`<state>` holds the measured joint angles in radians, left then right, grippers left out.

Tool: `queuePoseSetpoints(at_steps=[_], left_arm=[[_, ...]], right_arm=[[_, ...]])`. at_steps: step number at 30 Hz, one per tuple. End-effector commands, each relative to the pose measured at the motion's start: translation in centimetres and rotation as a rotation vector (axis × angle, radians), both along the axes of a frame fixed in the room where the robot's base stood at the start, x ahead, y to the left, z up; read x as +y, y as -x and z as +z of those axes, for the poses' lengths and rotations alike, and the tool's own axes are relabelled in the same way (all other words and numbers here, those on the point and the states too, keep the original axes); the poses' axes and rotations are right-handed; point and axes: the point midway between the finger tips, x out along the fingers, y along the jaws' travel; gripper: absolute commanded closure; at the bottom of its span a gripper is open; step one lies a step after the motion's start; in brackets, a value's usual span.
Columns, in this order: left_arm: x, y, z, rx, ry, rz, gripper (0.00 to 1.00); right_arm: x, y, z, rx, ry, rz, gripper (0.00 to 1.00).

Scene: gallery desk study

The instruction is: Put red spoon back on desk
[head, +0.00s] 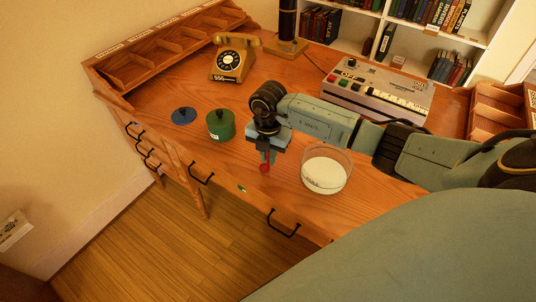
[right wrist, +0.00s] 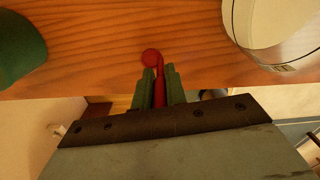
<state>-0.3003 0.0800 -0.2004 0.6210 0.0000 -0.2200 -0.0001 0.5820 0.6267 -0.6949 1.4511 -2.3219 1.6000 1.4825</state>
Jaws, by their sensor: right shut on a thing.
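The red spoon (head: 265,168) is held between the fingers of my right gripper (head: 268,157), near the front edge of the wooden desk (head: 180,90). In the right wrist view the spoon (right wrist: 160,90) sits between the two green fingers (right wrist: 160,84), with its round end pointing away over the desk surface. The gripper is shut on it. I cannot tell whether the spoon touches the desk. My left gripper is not in view.
A green canister (head: 220,126) and a blue lid (head: 184,116) are left of the gripper. A glass bowl with white contents (head: 326,170) is close on its right. A phone (head: 234,58) and a grey machine (head: 376,92) stand farther back.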

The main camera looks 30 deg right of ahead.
Motion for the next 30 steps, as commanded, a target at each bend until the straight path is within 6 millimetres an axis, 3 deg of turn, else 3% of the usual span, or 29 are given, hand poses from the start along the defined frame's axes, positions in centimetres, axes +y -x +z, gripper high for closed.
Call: queuePoseSetpoints(at_steps=[9,10,15,24,30], left_arm=[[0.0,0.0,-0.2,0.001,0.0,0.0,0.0],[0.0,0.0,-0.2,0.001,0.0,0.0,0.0],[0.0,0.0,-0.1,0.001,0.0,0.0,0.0],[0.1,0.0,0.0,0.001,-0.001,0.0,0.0],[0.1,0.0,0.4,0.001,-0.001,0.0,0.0]], right_arm=[[0.0,-0.1,-0.3,-0.002,0.0,0.001,1.0],[0.0,-0.1,-0.2,-0.001,-0.001,0.001,0.84],[0.0,-0.1,-0.2,-0.001,-0.001,0.001,0.65],[0.0,-0.1,0.1,-0.002,-0.001,0.001,0.65],[0.0,-0.2,2.9,-0.006,0.001,0.004,0.65]])
